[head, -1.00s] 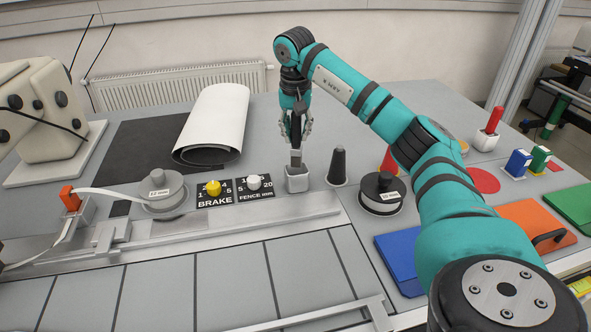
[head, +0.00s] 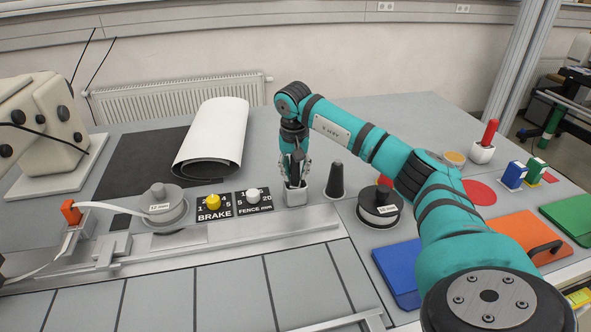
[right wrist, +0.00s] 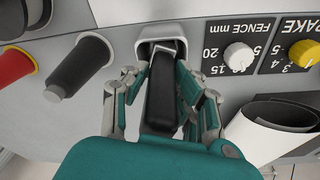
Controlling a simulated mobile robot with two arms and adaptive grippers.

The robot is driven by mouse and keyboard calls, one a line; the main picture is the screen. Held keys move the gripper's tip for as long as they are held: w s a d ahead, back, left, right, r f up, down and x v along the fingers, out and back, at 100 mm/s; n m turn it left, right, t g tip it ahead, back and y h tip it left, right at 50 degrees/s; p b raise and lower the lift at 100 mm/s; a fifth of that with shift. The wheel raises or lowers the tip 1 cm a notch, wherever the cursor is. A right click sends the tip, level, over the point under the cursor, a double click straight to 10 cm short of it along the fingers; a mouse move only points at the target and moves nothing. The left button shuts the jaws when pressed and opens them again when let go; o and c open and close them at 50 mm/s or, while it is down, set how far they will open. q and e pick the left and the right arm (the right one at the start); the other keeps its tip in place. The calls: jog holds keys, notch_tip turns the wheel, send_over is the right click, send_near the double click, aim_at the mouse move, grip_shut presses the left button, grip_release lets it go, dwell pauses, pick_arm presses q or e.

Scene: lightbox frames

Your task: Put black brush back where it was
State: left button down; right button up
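The black brush (right wrist: 160,90) stands upright between the fingers of my right gripper (head: 295,172). In the right wrist view, the fingers of my right gripper (right wrist: 158,82) lie on both sides of the brush's dark body and appear closed on it. The brush's lower end reaches into the opening of a small light-grey square holder (head: 296,196), also in the right wrist view (right wrist: 147,52). The holder's walls hide that end, so I cannot tell whether it rests on the bottom. My left gripper is not in view.
A dark cone (head: 335,180) stands close right of the holder, with a black-topped round weight (head: 379,206) beyond it. The BRAKE and FENCE dial panels (head: 232,206) lie close left. A white roll (head: 212,135) lies behind left. Coloured pads lie at right.

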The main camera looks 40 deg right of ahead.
jog(key=o, duration=0.3)
jog(key=r, duration=0.4)
jog(key=a+r+b, duration=0.1)
jog(key=r, duration=0.3)
jog(key=s+r+b, duration=0.1)
jog(key=r, duration=0.3)
jog(key=shift+a, duration=0.15)
